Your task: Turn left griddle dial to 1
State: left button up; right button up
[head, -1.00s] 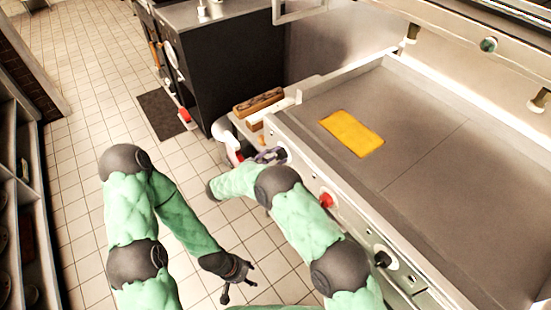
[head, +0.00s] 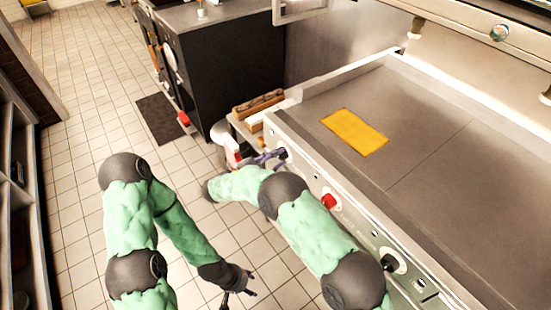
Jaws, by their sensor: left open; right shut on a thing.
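The griddle (head: 345,97) fills the right side, with its controls along the front panel. The left griddle dial (head: 282,153) is a small dark knob at the panel's far left end. My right gripper (head: 274,157) is at that dial, shut on it; my wrist and the fingers partly cover it. The dial's markings and pointer are too small to read. Another black dial (head: 390,263) sits at the panel's near end. My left gripper (head: 238,289) is open and empty, low over the floor, away from the griddle.
A red knob (head: 328,201) is on the panel between the two dials. A yellow sheet (head: 355,132) lies on the griddle top. Wooden blocks (head: 258,103) sit beyond the griddle's left end. A dark cabinet (head: 240,75) stands behind. The tiled floor at left is open.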

dwell(0.4)
jog(key=o, duration=1.2)
jog(key=shift+c, duration=0.2)
jog(key=v, duration=0.7)
jog(key=shift+a, duration=0.2)
jog(key=shift+s, duration=0.15)
